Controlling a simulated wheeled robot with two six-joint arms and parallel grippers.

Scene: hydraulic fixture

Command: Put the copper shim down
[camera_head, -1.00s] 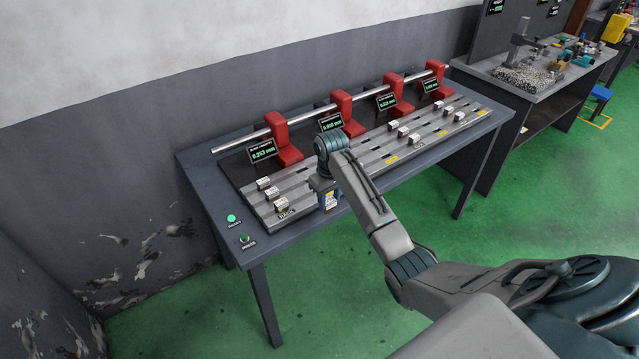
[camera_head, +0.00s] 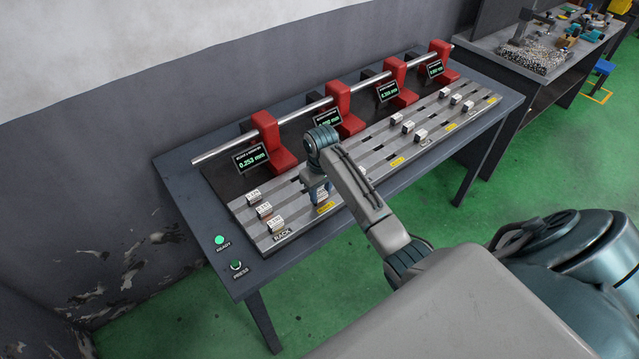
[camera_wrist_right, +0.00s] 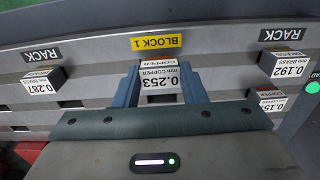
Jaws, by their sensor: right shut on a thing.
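My right gripper (camera_head: 320,188) is over the front part of the stepped grey fixture, beside a yellow label. In the right wrist view the gripper (camera_wrist_right: 160,78) is shut on a shim block with a white label reading COPPER 0.253 (camera_wrist_right: 159,84), one blue finger on each side. The yellow BLOCK 1 label (camera_wrist_right: 156,43) lies just beyond the shim. The wrist view does not show clearly whether the shim touches the fixture. My left gripper is not in view.
Labelled shims stand at the left RACK end (camera_head: 282,235), including a 0.192 brass one (camera_wrist_right: 287,66); a 0.287 brass one (camera_wrist_right: 45,80) stands opposite. Red clamps (camera_head: 272,138) and a long rod line the back. READY and PRESS (camera_head: 236,265) buttons are at the table's left.

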